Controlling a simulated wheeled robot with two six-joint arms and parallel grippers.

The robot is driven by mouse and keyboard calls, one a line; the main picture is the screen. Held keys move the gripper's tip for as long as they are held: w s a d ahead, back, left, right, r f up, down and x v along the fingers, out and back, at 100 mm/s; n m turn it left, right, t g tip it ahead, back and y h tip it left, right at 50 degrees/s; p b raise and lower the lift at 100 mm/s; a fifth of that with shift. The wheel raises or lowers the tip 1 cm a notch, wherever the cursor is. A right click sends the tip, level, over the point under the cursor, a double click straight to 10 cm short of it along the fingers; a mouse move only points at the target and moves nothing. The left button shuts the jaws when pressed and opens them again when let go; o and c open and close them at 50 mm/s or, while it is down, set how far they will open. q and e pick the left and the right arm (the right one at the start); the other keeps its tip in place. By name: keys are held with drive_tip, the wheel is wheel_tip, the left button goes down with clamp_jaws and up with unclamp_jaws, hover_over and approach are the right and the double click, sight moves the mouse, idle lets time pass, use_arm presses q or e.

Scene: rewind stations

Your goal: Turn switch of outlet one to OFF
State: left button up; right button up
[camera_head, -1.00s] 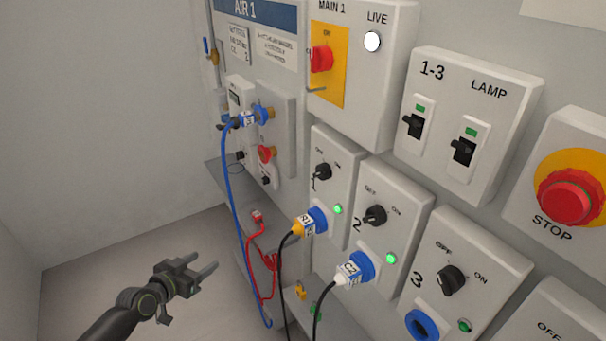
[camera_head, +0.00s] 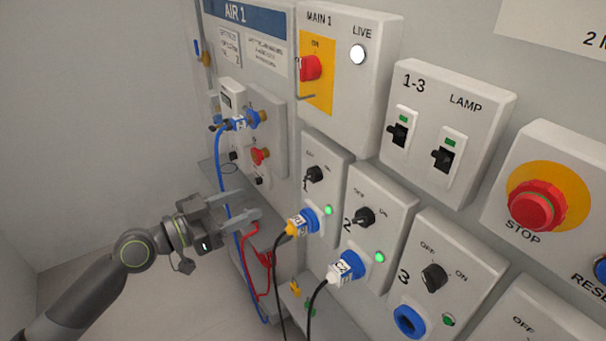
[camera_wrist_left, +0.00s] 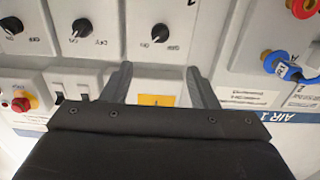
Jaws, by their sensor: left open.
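Outlet one is a pale box (camera_head: 338,168) marked 1, with a black rotary switch (camera_head: 314,174) under OFF and ON labels. Its green lamp (camera_head: 328,210) is lit. I cannot tell for sure which label the switch points to. A yellow and blue plug (camera_head: 302,223) sits in its socket. My left gripper (camera_head: 250,204) is open and empty, left of outlet one and apart from it. In the left wrist view the panel appears upside down; the switch of outlet one (camera_wrist_left: 160,33) lies above the open fingers (camera_wrist_left: 158,70). My right gripper is not in view.
Outlet two (camera_head: 383,205), with a plugged cable and lit green lamp, and outlet three (camera_head: 460,265) stand to the right. The main switch (camera_head: 311,67) and lamp switches (camera_head: 445,155) are above. Blue (camera_head: 221,165) and red hoses hang near my left gripper.

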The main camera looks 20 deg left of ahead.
sight(307, 177)
use_arm(q)
drive_tip(key=p+x, duration=0.5)
drive_tip(key=x, duration=0.8)
drive_tip(key=shift+w+d+r, duration=0.1)
drive_tip(key=shift+w+d, duration=0.05)
drive_tip(key=shift+w, duration=0.05)
drive_tip(key=shift+w+d, duration=0.4)
drive_tip(key=shift+w, duration=0.05)
drive_tip(key=shift+c, duration=0.3)
drive_tip(key=c, duration=0.9)
